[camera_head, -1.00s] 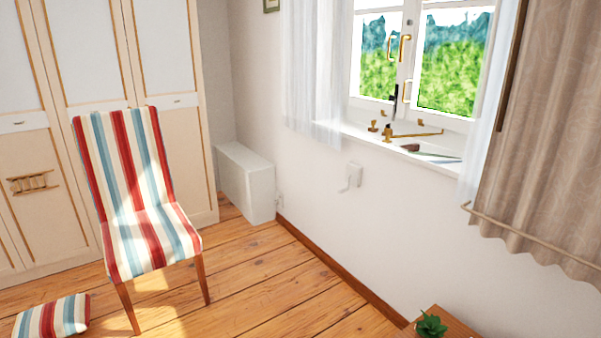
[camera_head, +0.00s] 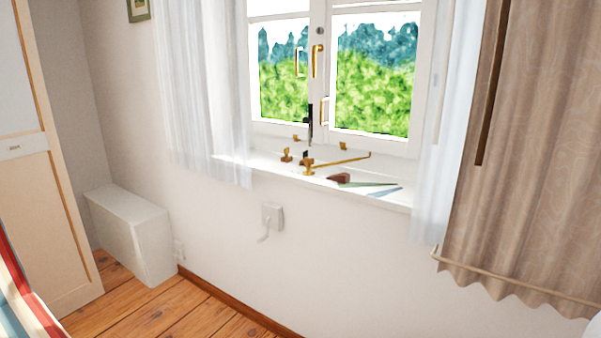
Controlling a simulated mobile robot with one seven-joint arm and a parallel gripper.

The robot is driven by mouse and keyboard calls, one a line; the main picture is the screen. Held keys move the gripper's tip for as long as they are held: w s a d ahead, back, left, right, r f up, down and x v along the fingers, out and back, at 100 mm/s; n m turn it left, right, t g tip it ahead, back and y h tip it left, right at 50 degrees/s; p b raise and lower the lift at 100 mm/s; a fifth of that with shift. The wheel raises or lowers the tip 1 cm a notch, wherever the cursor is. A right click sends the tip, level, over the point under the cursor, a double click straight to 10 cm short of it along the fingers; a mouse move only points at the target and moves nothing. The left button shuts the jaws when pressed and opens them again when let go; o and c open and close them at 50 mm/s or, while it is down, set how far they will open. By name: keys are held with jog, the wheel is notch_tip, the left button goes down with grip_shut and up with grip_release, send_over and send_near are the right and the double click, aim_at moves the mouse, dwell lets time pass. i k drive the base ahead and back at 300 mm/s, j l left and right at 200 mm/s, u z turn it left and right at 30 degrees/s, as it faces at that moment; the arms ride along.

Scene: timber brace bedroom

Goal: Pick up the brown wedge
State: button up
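A small reddish-brown piece (camera_head: 339,178) lies on the white window sill (camera_head: 397,204), near its front edge. It looks like the brown wedge, but it is too small to be sure of its shape. My gripper is not in view.
Brass window fittings (camera_head: 308,166) with a long bar stand on the sill just left of the brown piece. A sheer curtain (camera_head: 205,95) and a brown curtain (camera_head: 530,150) flank the window. A white box (camera_head: 135,235) stands on the floor at left.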

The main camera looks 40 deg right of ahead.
aim_at(343, 178)
jog(key=i, duration=0.6)
jog(key=i+j+z, duration=0.1)
jog(key=i, duration=0.45)
jog(key=i+z, duration=0.5)
jog(key=z, duration=0.2)
jog(key=i+j+z, duration=0.1)
jog(key=z, duration=0.25)
jog(key=i+z, duration=0.3)
jog(key=i+j+z, duration=0.3)
jog(key=i, duration=0.55)
